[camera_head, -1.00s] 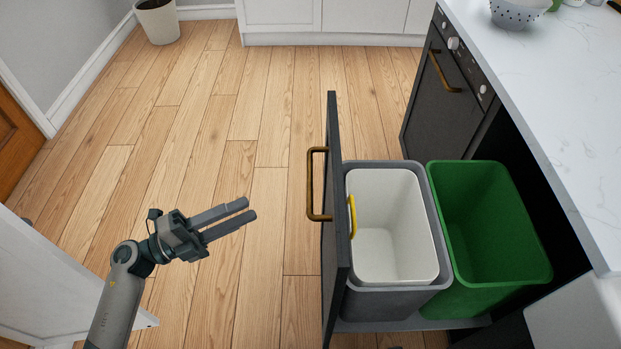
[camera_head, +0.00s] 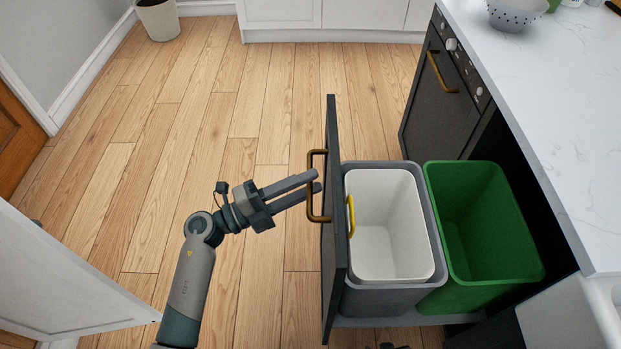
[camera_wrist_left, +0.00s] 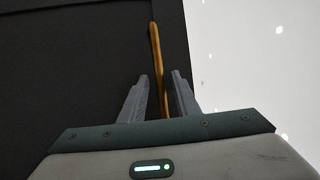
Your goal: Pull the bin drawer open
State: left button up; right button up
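The bin drawer's dark front panel (camera_head: 334,235) stands out from the cabinet, and the drawer is pulled well open. Its brass handle (camera_head: 311,187) is on the outer face; it also shows in the left wrist view (camera_wrist_left: 155,50). Inside are a grey bin with a white liner (camera_head: 390,225) and a green bin (camera_head: 485,225). My left gripper (camera_head: 316,181) is at the handle, its fingertips reaching it. In the left wrist view the fingers (camera_wrist_left: 161,92) are apart, with the handle bar between them and a gap visible. My right gripper is not in view.
A white countertop (camera_head: 560,110) with a colander (camera_head: 515,13) runs along the right. A dark oven-like front (camera_head: 440,100) is behind the drawer. A white door or panel (camera_head: 70,285) stands at lower left. The wooden floor (camera_head: 200,130) is clear.

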pick_arm(q)
jog(key=shift+w+d+r, duration=0.1)
jog(key=shift+w+d, duration=0.15)
jog(key=shift+d, duration=0.3)
jog(key=shift+c, duration=0.2)
grip_shut()
jog(key=a, duration=0.7)
jog(key=shift+a, duration=0.25)
jog(key=shift+o, duration=0.2)
grip_release()
